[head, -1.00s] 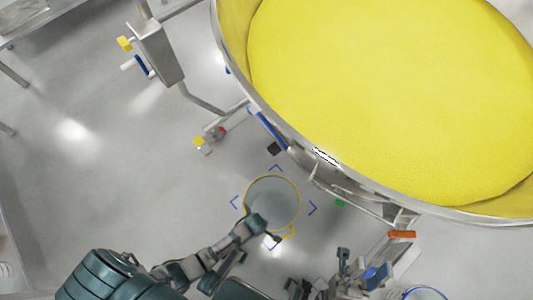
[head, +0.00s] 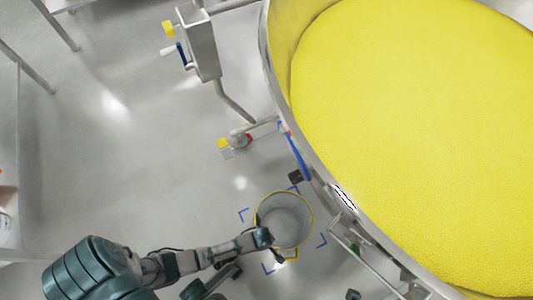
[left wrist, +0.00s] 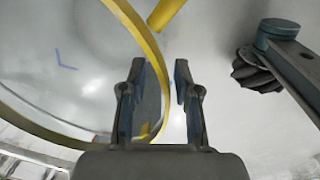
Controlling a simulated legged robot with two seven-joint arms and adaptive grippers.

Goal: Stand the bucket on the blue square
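The bucket (head: 288,226) is grey inside with a yellow rim. In the head view it looks upright on the floor, within the blue corner marks (head: 322,241) of the square. My left gripper (head: 265,238) is at the bucket's lower-left edge. Its fingers (left wrist: 160,95) are apart, with part of the rim and wall visible between or behind them; contact is unclear. Only a dark tip, possibly my right gripper (head: 352,294), shows at the bottom edge.
A large steel vessel (head: 266,60) full of yellow powder (head: 420,130) fills the right side, close beside the bucket. A steel box on a post (head: 200,45) stands at upper left. Grey floor (head: 130,170) is clear to the left.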

